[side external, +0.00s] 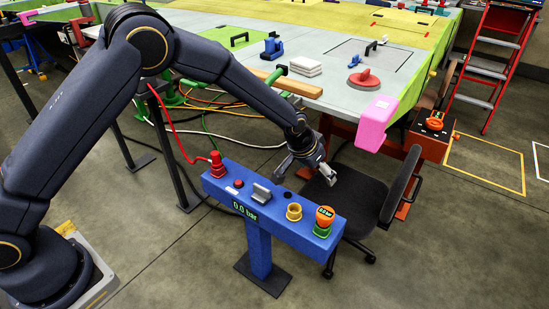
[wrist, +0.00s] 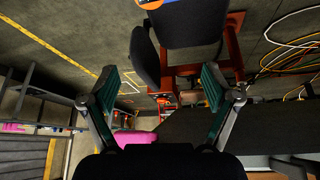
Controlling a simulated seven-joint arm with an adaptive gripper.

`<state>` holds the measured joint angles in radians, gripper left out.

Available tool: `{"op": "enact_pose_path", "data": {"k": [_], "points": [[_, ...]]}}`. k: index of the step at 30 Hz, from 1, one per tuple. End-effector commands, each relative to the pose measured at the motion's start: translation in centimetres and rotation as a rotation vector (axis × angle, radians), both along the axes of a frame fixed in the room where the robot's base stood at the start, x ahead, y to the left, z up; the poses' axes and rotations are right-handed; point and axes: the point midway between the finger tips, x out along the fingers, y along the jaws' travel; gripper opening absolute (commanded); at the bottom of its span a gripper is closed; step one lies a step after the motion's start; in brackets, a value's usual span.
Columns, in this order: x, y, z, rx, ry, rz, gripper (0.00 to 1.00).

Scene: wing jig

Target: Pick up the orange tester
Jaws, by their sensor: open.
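The orange tester (side external: 325,214) sits upright in a green base at the right end of the blue console (side external: 222,196). It has a small dark display on its front. In the wrist view, part of an orange round thing (wrist: 150,3) shows at the top edge beside a blue surface; I think it is the tester, mostly cut off. My gripper (side external: 326,172) is open and empty, above and behind the console, up and left of the tester. In the wrist view its two fingers (wrist: 161,76) are spread wide with nothing between them.
The console also bears a red plug (side external: 217,166) with a hose, a grey block (side external: 262,193) and a yellow ring (side external: 293,212). A black chair (side external: 400,185) stands just behind. Another orange device (side external: 435,121) sits on an orange stand. The wing table (side external: 345,95) lies beyond.

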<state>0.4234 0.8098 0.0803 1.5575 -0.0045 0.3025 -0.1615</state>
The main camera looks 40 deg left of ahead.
Motion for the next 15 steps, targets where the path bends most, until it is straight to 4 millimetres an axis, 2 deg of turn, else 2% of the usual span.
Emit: {"op": "enact_pose_path", "data": {"k": [1, 3, 6, 8, 15], "points": [[-0.8, -0.5, -2.2, 0.017, 0.032, -0.015, 0.88], [-1.8, -0.9, -4.2, 0.033, 0.064, -0.029, 0.88], [-2.1, -1.4, -5.6, 0.040, 0.078, -0.041, 0.88], [-1.9, -1.6, -6.4, 0.040, 0.078, -0.043, 0.88], [0.2, -2.1, -11.6, 0.039, 0.079, -0.043, 0.88]]}}
